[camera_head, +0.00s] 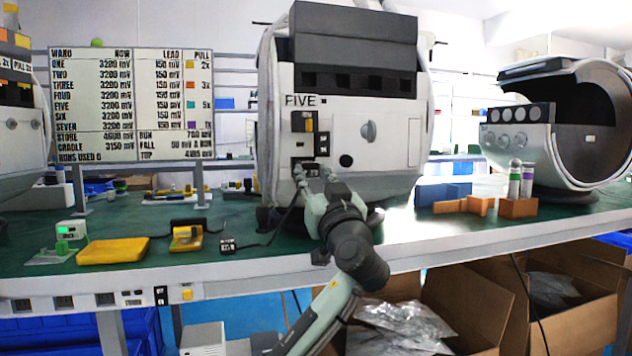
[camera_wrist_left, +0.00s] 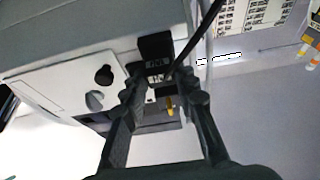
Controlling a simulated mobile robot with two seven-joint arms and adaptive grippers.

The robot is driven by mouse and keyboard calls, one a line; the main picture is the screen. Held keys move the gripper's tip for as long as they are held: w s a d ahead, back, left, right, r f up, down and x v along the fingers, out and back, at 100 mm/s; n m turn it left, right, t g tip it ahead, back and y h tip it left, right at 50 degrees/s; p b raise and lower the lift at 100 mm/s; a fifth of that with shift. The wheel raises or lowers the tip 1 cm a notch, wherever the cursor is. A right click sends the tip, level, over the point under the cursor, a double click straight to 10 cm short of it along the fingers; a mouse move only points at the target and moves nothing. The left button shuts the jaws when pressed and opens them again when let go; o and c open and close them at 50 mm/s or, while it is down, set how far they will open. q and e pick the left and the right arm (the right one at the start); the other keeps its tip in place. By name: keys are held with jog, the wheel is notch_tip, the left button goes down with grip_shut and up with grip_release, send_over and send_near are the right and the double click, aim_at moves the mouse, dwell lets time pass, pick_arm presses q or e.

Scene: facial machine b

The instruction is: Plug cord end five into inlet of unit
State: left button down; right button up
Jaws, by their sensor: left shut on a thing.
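The unit (camera_head: 385,135) is a large white and grey machine labelled FIVE, standing on the green bench. A dark panel with a yellow switch (camera_head: 309,125) and black sockets is on its front left. My left gripper (camera_head: 311,176) is at the lower part of this panel, shut on the cord end (camera_head: 302,166), a small black piece with a pale marking. In the left wrist view, the cord end (camera_wrist_left: 157,68) sits between the fingertips, close against the panel. The black cord (camera_wrist_left: 208,22) runs from it. The inlet is hidden, so I cannot tell whether the cord end is seated. My right gripper is out of view.
A black block (camera_head: 228,245) on the cord lies near the bench edge. A yellow pad (camera_head: 113,251) and a yellow device (camera_head: 186,238) lie to the left. Blue and orange blocks (camera_head: 463,206) and a round white machine (camera_head: 556,130) stand to the right. A readout board (camera_head: 132,104) stands behind.

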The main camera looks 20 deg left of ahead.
pick_arm(q)
jog(key=shift+w+a, duration=0.15)
jog(key=shift+w, duration=0.05)
dwell(0.4)
jog(key=shift+w+a+r, duration=0.1)
jog(key=shift+w+a, duration=0.05)
dwell(0.7)
jog(key=c, duration=1.1)
grip_release()
